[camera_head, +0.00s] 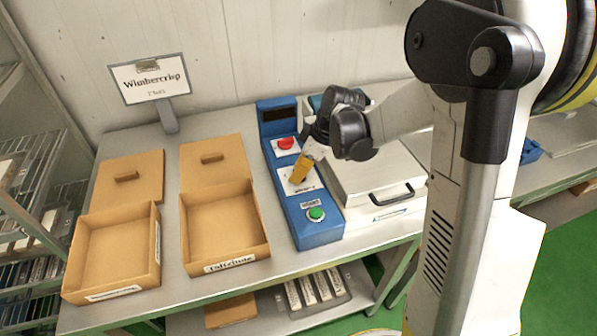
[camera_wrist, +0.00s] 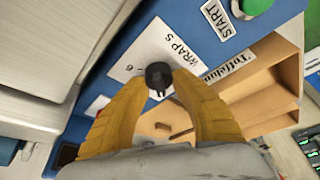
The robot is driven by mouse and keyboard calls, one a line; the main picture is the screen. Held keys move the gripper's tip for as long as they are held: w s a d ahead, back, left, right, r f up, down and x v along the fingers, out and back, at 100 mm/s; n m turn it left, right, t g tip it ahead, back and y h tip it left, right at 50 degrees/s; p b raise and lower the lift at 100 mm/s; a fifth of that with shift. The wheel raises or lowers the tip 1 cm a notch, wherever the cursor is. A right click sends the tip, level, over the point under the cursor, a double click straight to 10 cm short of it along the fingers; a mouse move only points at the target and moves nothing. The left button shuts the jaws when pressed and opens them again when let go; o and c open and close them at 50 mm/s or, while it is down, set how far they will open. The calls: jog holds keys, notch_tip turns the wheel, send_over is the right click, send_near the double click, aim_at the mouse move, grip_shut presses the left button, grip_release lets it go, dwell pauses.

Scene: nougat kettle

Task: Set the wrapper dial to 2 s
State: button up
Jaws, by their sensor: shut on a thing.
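The wrapper dial is a small black knob (camera_wrist: 158,76) on a white plate (camera_wrist: 178,50) marked "WRAP S". A figure that looks like 6 shows on the plate beside the knob; the other marks are covered or too small to read. My gripper (camera_wrist: 160,84) has its yellow fingertips shut on the knob, one on each side. A short pointer shows on the knob's lower side in the wrist view; the setting cannot be read. In the head view my gripper (camera_head: 299,175) reaches down to the blue control panel (camera_head: 322,237) and hides the knob.
The panel carries a red button (camera_head: 286,143) behind my gripper and a green button (camera_head: 316,214) in front. A sealing machine (camera_head: 365,165) stands to the right. Two open cardboard boxes (camera_head: 262,225) (camera_head: 157,250) and a "Wimbercrisp" sign (camera_head: 150,79) are to the left.

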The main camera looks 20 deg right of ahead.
jog(key=shift+n, duration=0.6)
jog(key=o, duration=1.2)
jog(key=v, duration=1.2)
jog(key=shift+w, duration=0.2)
